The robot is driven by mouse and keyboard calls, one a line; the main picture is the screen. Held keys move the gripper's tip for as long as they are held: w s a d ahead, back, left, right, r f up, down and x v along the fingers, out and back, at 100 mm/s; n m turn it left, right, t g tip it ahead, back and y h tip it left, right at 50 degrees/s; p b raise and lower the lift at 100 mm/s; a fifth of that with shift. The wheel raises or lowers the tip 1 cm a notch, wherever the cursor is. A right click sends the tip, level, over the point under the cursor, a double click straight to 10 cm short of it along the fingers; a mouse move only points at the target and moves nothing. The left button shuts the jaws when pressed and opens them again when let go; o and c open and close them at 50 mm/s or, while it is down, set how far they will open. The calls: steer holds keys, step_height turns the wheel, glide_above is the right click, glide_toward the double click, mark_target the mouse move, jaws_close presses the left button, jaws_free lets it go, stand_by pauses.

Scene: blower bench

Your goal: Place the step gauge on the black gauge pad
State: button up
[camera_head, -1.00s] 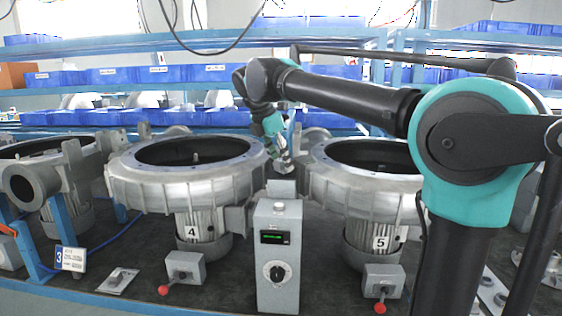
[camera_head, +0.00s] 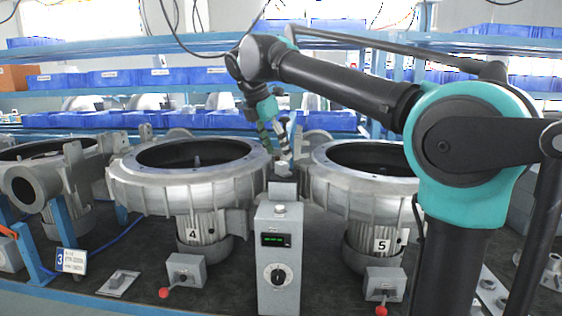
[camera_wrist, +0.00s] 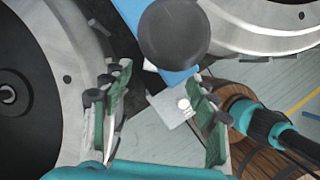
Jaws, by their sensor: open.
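My gripper (camera_head: 280,157) hangs between blowers 4 and 5, behind and above the grey control box (camera_head: 279,260). In the wrist view my gripper (camera_wrist: 160,78) has its two green-padded fingers wide apart. A pale square plate with a white round spot (camera_wrist: 182,104) shows beyond and between them; no grip on it is seen. I cannot make out the step gauge for certain in either view. I cannot identify the black gauge pad either. A dark round disc (camera_wrist: 173,33) shows above the fingers in the wrist view; what it is, I cannot tell.
Blower 4 (camera_head: 150,190) stands left of my gripper and blower 5 (camera_head: 335,190) right. Small grey boxes with red knobs (camera_head: 186,270) stand in front. A small plate (camera_head: 118,284) lies at front left near sign 3 (camera_head: 72,261). Blue bins (camera_head: 110,77) line the back.

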steer(key=v, duration=0.6)
steer(key=shift+r, duration=0.35)
